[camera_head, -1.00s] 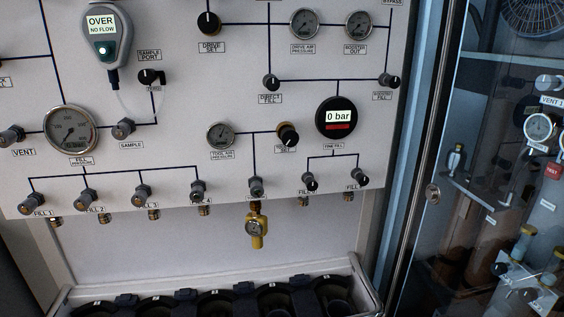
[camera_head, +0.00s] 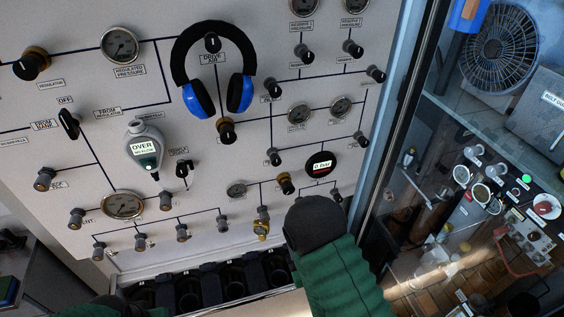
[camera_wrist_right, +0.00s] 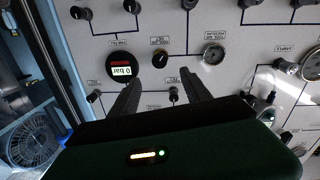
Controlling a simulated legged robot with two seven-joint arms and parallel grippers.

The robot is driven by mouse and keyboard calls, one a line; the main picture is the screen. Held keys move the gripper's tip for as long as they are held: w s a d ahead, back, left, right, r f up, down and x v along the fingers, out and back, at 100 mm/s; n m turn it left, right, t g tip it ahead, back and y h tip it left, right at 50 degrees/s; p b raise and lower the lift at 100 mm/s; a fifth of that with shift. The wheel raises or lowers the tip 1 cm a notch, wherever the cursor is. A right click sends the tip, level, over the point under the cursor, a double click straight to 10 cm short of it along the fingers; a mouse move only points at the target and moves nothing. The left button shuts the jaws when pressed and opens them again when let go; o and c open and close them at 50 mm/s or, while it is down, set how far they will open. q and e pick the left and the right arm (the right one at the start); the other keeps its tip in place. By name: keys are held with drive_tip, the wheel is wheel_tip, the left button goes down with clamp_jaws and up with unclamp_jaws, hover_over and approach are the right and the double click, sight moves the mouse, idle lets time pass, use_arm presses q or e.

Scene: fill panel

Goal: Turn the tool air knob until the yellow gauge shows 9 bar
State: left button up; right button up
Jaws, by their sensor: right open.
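The tool air knob (camera_head: 285,183) is a dark knob with a brass collar on the panel, right of the round tool air pressure gauge (camera_head: 236,190). The small yellow gauge (camera_head: 262,229) hangs below the panel's lower row; its reading is too small to tell. In the upside-down right wrist view, the knob (camera_wrist_right: 160,58) shows beyond my right gripper (camera_wrist_right: 162,78), roughly in line with the gap between its fingers. The fingers are apart and hold nothing. In the head view my right wrist hides them. Only a bit of my left arm's green sleeve shows at the bottom left.
A black display reading 0 bar (camera_head: 320,165) sits right of the knob. Blue headphones (camera_head: 240,93) hang higher on the panel. Several small valve knobs line the lower row. A dark rack (camera_head: 190,297) stands below the panel, and a glass door edge (camera_head: 385,150) runs along the right.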

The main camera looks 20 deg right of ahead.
use_arm(q)
drive_tip(key=s+b+x, duration=0.2)
drive_tip(key=b+x, duration=0.7)
drive_tip(key=b, duration=0.1)
use_arm(e)
approach(290, 191)
drive_tip(key=f, duration=0.1)
drive_tip(key=w+p, duration=0.1)
drive_tip(key=w, duration=0.2)
drive_tip(key=w+p, duration=0.2)
drive_tip(key=w, duration=0.1)
drive_tip(key=w+r+p, duration=0.1)
drive_tip(key=w, duration=0.3)
drive_tip(key=shift+a+p, duration=0.2)
drive_tip(key=shift+p, duration=0.15)
drive_tip(key=shift+w+d+f, duration=0.1)
drive_tip(key=shift+w, duration=0.2)
use_arm(q)
drive_tip(key=r, duration=0.4)
drive_tip(key=shift+d+r, duration=0.25)
drive_tip(key=shift+d, duration=0.05)
use_arm(e)
drive_tip(key=shift+d, duration=0.25)
